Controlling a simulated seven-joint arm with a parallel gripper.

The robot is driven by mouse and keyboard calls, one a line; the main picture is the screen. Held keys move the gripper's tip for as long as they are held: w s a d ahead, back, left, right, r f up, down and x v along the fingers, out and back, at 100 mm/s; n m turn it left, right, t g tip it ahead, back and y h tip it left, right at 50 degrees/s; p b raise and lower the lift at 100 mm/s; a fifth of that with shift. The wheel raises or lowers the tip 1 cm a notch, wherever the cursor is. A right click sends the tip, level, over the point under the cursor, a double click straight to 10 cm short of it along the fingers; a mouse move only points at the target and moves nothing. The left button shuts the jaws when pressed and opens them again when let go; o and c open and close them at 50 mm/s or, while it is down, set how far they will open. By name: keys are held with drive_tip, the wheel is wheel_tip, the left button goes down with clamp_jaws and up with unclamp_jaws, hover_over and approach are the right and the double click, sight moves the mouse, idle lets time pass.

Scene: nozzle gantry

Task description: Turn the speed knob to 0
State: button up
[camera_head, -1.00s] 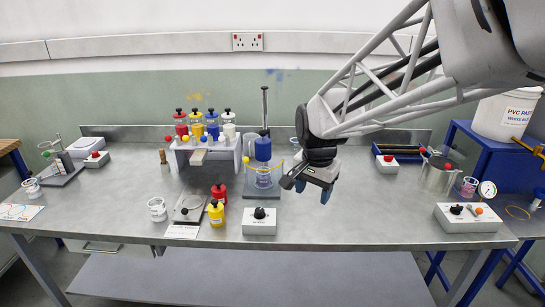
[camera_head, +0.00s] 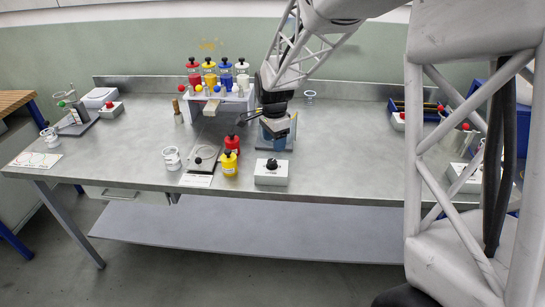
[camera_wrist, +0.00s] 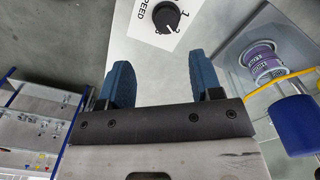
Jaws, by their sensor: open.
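The speed knob (camera_wrist: 166,17) is a round black dial with a pale pointer mark, on a white box (camera_wrist: 138,44) lettered SPEED. A few numerals stand around it; I cannot surely read which one the pointer faces. In the head view the knob (camera_head: 271,163) sits on top of the white box (camera_head: 271,178) near the bench's front edge. My gripper (camera_wrist: 162,78) is open, with two blue fingertips apart and nothing between them. In the wrist view the knob lies beyond the fingertips, clear of them. In the head view my gripper (camera_head: 275,128) is behind the box, above the bench.
A bottle rack (camera_head: 218,105) is behind left. Bench right of the box is clear.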

sight(272, 161)
drive_tip(key=shift+w+a+f, duration=0.35)
drive_tip(key=shift+a+f, duration=0.05)
drive_tip(key=shift+a, duration=0.05)
drive_tip(key=shift+f, duration=0.1)
drive_tip(key=shift+s+f, duration=0.1)
drive_tip(key=shift+f, duration=3.75)
drive_tip(key=shift+c, duration=0.4)
drive_tip(key=c, duration=0.8)
drive_tip(key=shift+c, duration=0.2)
